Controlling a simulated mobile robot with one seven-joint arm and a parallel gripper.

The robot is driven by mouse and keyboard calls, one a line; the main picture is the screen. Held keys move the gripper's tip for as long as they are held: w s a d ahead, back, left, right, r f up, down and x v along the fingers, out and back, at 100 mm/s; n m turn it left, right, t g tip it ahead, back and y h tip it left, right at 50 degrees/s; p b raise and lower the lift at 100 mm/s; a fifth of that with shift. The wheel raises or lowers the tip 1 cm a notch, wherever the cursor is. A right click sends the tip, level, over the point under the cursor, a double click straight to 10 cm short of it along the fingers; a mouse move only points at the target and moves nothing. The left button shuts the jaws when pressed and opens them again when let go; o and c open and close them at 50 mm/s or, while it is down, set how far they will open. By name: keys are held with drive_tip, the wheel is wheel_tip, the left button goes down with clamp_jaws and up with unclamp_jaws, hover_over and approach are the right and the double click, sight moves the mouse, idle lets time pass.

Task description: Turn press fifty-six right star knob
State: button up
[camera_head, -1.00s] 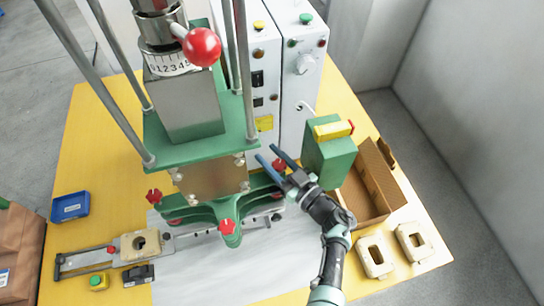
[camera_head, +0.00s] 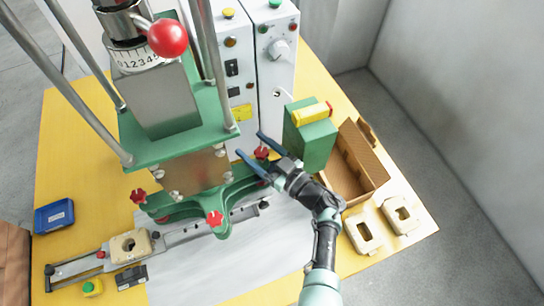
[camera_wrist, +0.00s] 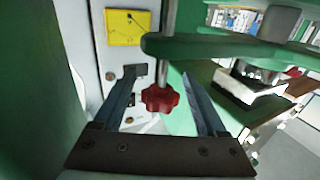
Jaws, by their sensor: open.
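The right star knob (camera_head: 261,152) is red and lobed, at the right end of the press's green lower plate (camera_head: 240,178). My gripper (camera_head: 250,143) is open, with its two blue fingers on either side of this knob in the head view. In the wrist view the red knob (camera_wrist: 160,98) hangs on a metal rod between the open fingers (camera_wrist: 160,76), with a visible gap to each. I cannot tell how deep the knob sits between them. Two more red star knobs are on the press, at the left (camera_head: 138,196) and the front (camera_head: 214,218).
White control cabinets (camera_head: 275,60) stand behind the knob. A green box with a yellow top (camera_head: 310,140) is close to the right of my gripper, beside an open cardboard box (camera_head: 375,165). Beige parts (camera_head: 362,232) lie at the right table edge.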

drive_tip(key=v, duration=1.2)
drive_tip(key=shift+d, duration=0.1)
